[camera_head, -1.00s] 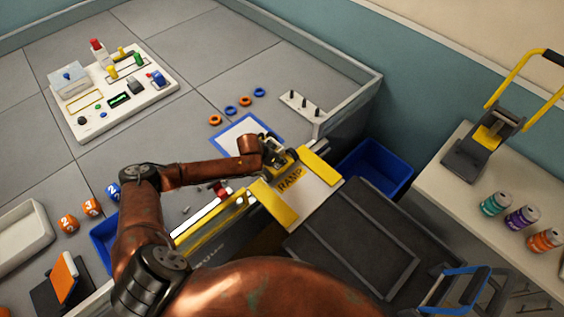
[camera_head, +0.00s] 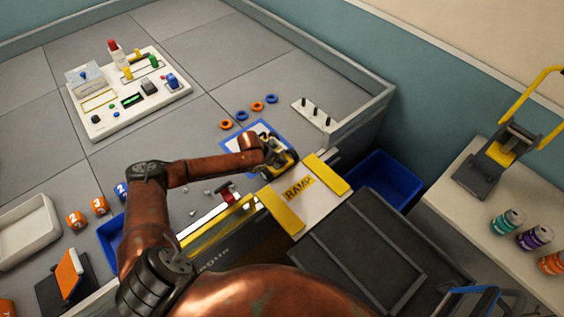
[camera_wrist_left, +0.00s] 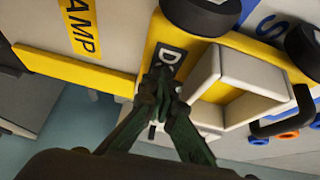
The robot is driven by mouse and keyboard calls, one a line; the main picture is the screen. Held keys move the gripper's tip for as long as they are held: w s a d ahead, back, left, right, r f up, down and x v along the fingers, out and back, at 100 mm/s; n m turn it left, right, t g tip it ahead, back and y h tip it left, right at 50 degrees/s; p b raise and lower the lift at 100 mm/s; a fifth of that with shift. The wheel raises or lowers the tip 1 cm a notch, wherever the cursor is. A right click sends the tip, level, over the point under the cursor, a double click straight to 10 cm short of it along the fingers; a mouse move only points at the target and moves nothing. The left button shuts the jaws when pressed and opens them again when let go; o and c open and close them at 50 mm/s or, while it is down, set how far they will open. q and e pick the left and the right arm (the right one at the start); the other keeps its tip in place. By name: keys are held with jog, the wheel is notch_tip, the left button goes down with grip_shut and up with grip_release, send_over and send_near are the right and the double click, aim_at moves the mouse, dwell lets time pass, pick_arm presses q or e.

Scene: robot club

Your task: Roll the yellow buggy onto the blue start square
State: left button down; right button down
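The yellow buggy (camera_head: 287,163) stands at the upper end of the ramp, over the near part of the blue-bordered start square (camera_head: 240,137). In the left wrist view, its yellow body (camera_wrist_left: 262,55), dark wheels, white open box and dark lettered plate show close up. Part of the square's blue lettering and border shows beyond its wheels. My left gripper (camera_head: 268,150) is at the buggy; in the wrist view its fingertips (camera_wrist_left: 160,76) meet in front of the lettered plate. Whether anything is pinched between them is hidden. My right gripper is out of view.
The ramp (camera_head: 299,188) with yellow side rails lies on the near side of the buggy. Blue and orange rings (camera_head: 257,107) and a peg board (camera_head: 312,112) lie beyond the square. A blue bin (camera_head: 385,180) is at the right.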

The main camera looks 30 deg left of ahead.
pick_arm(q)
jog(key=shift+s+a+f, duration=0.1)
jog(key=shift+f, duration=0.1)
jog(key=shift+w+a, duration=0.2)
jog(key=shift+a, duration=0.35)
jog(key=shift+w+a, duration=0.15)
jog(key=shift+a, duration=0.35)
jog(key=shift+w+a+f+b, duration=0.1)
jog(key=shift+w+a+b, duration=0.15)
jog(key=shift+a, duration=0.25)
jog(key=shift+w+a+b, duration=0.15)
jog(key=shift+a+b, duration=0.2)
jog(key=shift+a, duration=0.1)
jog(key=shift+w+a+f+b, duration=0.1)
jog(key=shift+w+a+b, duration=0.15)
jog(key=shift+a, duration=0.35)
jog(key=shift+w+a+b, duration=0.1)
jog(key=shift+a+b, duration=0.15)
jog(key=shift+a, duration=0.3)
